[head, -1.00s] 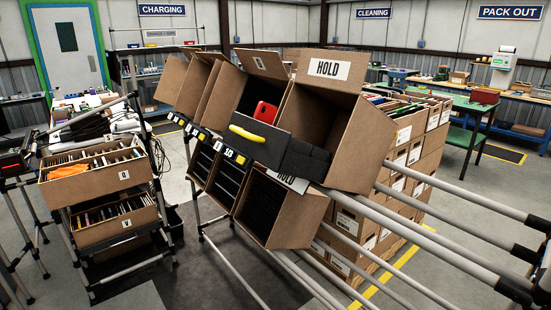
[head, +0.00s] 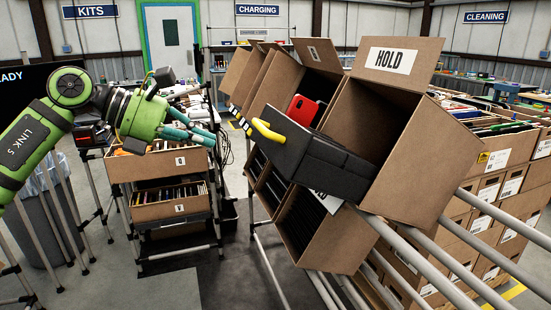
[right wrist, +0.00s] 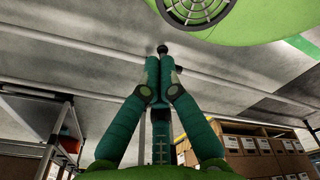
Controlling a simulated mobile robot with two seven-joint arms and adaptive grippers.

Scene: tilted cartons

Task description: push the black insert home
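The black insert (head: 325,160) is a dark block with a yellow handle (head: 268,131) at its left end. It sticks out of the mouth of the tilted carton marked HOLD (head: 407,130); how deep it sits inside is hidden. A red item (head: 302,109) shows just behind its upper edge. My left gripper (head: 212,134), green with teal fingers, is left of the handle and appears clear of it; its finger gap is unclear from this side. In the right wrist view my right gripper (right wrist: 153,62) has its fingertips together with nothing between them; the insert is not visible there.
Other tilted cartons (head: 275,85) stand left of the HOLD carton, with another row below. Grey rails (head: 440,255) run at lower right. A cart with file boxes (head: 165,165) stands behind my left gripper. Stacked cartons (head: 487,190) fill the right. The floor at lower centre is clear.

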